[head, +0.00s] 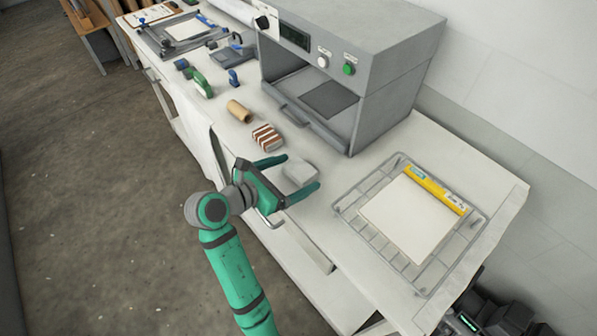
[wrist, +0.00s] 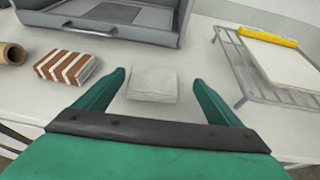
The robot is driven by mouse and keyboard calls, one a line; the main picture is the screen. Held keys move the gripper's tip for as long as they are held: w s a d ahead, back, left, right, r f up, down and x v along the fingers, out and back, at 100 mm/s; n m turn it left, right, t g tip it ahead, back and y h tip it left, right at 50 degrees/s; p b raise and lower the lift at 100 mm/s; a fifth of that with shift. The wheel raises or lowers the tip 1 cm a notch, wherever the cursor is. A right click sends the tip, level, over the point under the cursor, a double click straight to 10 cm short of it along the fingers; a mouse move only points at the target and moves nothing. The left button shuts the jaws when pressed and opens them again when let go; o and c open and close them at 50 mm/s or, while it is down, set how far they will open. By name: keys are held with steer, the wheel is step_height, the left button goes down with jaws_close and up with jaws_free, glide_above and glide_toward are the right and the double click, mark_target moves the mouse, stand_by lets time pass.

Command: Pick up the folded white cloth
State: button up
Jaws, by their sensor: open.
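The folded white cloth (head: 298,172) is a small pale square pad lying flat on the white worktop, in front of the grey press. It also shows in the wrist view (wrist: 152,84), centred ahead of the palm. My gripper (head: 302,173) is open, with one green finger on each side of the cloth. In the wrist view the fingertips (wrist: 157,77) stand left and right of the cloth, with a gap on both sides. Nothing is held. The height of the fingers above the worktop is hard to tell.
A striped brown and white block (head: 267,137) and a tan roll (head: 239,111) lie left of the cloth. The grey press (head: 378,70) stands behind. A wire rack (head: 350,212) with a white board (head: 412,218) and yellow box (head: 434,189) is right.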

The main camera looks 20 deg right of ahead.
mark_target(301, 170)
steer(key=x, duration=0.3)
steer(key=shift+w+f, duration=0.15)
steer(key=shift+w, duration=0.35)
steer(key=shift+w+a+f, duration=0.1)
steer(key=shift+a, duration=0.15)
steer(key=c, duration=1)
steer(key=shift+s+d, duration=0.25)
steer(key=shift+d, duration=0.15)
steer(key=shift+c, duration=0.7)
